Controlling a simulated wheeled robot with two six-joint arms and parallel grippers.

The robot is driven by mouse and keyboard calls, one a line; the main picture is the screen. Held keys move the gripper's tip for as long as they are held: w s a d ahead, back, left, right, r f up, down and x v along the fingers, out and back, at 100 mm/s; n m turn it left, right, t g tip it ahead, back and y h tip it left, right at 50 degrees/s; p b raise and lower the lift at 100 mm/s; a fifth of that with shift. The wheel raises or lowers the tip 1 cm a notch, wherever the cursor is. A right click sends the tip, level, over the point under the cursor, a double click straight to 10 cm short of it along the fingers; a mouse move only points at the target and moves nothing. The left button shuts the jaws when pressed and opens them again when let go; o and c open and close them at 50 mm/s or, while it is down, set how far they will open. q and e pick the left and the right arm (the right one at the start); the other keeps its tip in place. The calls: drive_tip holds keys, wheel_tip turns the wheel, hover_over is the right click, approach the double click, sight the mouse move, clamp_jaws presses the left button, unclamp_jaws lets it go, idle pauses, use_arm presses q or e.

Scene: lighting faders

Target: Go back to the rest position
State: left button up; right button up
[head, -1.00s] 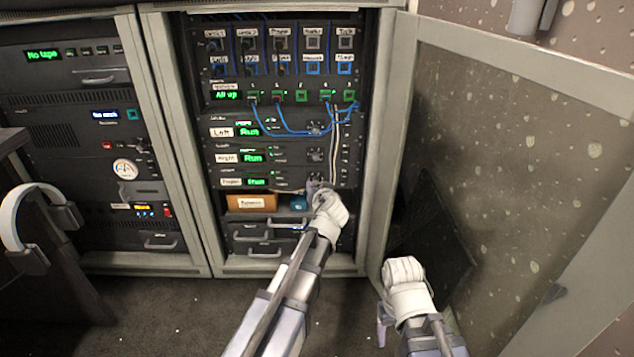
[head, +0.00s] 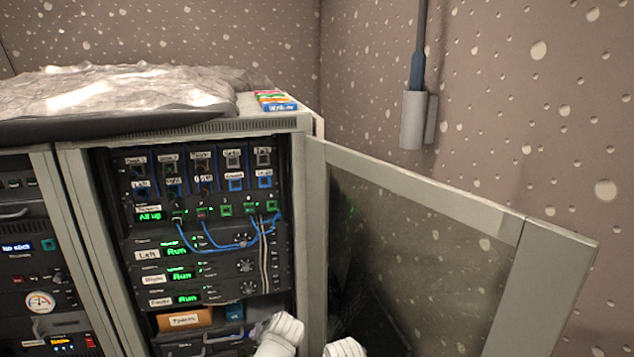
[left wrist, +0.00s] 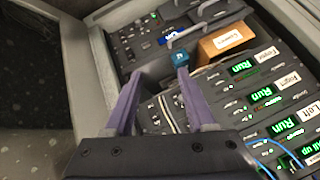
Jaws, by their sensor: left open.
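My left gripper (left wrist: 160,74) is open in the left wrist view, its two purple fingers spread apart. No object is held between them. Beyond the fingers is the open rack (head: 215,245), with a blue block (left wrist: 180,61) close to the right fingertip.
The glass door (head: 410,260) stands open to the right of the rack. An orange-brown box (head: 184,318) sits on a low shelf. Blue cables (head: 215,246) hang across the panels. A silvery cover (head: 130,90) lies on top. A grey wall holder (head: 414,120) is at the upper right.

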use_arm(q)
drive_tip(key=s+d+r+m+g+h+p, duration=0.1)
drive_tip(key=s+d+r+g+p, duration=0.15)
drive_tip(key=s, duration=0.35)
drive_tip(key=s+d+r+m+g+h+p, duration=0.1)
drive_tip(key=s+d+m+g+p, duration=0.2)
drive_tip(key=s, duration=0.4)
drive_tip(key=s+d+r+g+h+p, duration=0.1)
drive_tip(key=s+d+r+g+p, duration=0.1)
drive_tip(key=s+d+p, duration=0.3)
wheel_tip(320, 180, up, 36)
drive_tip(key=s+a+p, duration=0.1)
drive_tip(key=p, duration=3.2)
drive_tip(key=shift+a+p, duration=0.15)
drive_tip(key=shift+p, duration=0.25)
use_arm(e)
wheel_tip(320, 180, up, 47)
use_arm(q)
drive_tip(key=shift+f, duration=0.1)
use_arm(e)
drive_tip(key=shift+s+f, duration=0.1)
